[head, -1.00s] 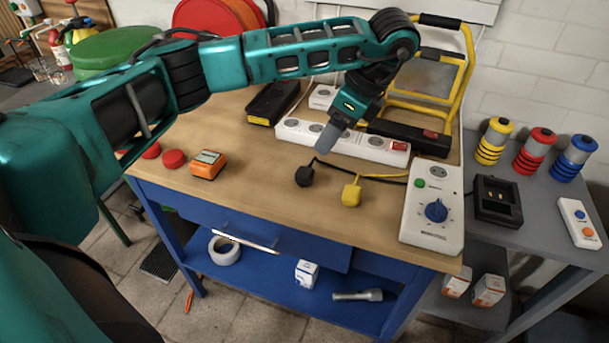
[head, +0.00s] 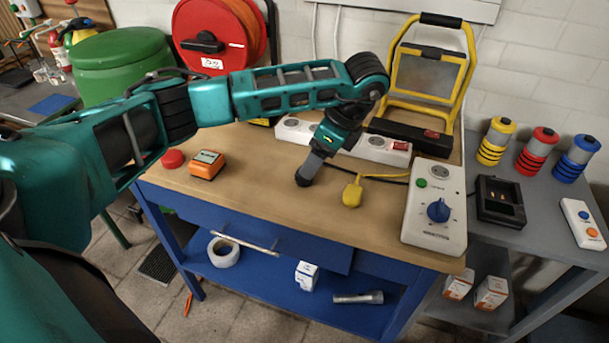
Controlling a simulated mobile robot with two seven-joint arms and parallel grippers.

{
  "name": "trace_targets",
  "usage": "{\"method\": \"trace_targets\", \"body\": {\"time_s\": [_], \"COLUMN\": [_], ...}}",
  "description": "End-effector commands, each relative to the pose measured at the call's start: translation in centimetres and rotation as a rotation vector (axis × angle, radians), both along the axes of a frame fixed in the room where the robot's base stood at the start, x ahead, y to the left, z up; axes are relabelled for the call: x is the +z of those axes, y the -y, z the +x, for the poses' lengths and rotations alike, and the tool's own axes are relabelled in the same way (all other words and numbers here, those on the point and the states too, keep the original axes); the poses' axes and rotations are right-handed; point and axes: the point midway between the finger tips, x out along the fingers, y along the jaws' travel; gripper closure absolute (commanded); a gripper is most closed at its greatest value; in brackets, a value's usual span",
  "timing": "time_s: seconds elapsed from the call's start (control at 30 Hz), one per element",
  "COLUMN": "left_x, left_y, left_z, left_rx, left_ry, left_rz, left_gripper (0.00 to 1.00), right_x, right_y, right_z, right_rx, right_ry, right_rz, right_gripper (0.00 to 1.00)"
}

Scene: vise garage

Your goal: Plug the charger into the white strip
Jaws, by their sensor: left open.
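The white strip (head: 397,158) lies across the back of the wooden bench, its middle partly hidden by my left arm. A black charger cradle (head: 499,201) sits on the grey side table at the right. A black cable (head: 395,182) runs left across the bench, past a yellow plug (head: 352,194). My left gripper (head: 304,178) is open and points down at the spot where the black plug lay. The plug is hidden or blends with the dark fingertips, so I cannot tell whether they touch it. My right gripper is not in view.
A white control box (head: 435,215) with a blue knob stands at the bench's right end. A black strip (head: 400,132) and a yellow work lamp (head: 458,100) stand behind. An orange meter (head: 206,165) is at the left. The bench's front middle is clear.

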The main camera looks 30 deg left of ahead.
Motion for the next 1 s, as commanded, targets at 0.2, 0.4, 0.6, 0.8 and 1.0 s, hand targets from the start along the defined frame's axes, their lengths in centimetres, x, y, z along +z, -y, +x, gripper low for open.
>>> {"method": "trace_targets", "body": {"time_s": [0.2,0.4,0.6,0.8,1.0], "left_x": [-2.8,-4.6,-4.7,-4.7,-4.6], "left_y": [-1.4,-2.0,-2.0,-2.0,-2.0], "left_z": [-0.3,-0.4,-0.4,-0.4,-0.4], "left_rx": [0.003,0.001,0.0,0.0,0.0], "left_ry": [-0.004,-0.003,-0.001,-0.001,-0.001], "left_rz": [0.003,0.001,0.001,0.001,0.001], "left_gripper": [0.31,0.31,0.31,0.37,0.56], "right_x": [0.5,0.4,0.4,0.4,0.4], "right_y": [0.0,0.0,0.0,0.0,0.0], "right_z": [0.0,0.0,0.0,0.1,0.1], "right_rx": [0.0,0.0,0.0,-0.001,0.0], "right_ry": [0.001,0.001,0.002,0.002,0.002], "right_rz": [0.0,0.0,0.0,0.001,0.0], "right_gripper": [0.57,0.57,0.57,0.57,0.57]}}
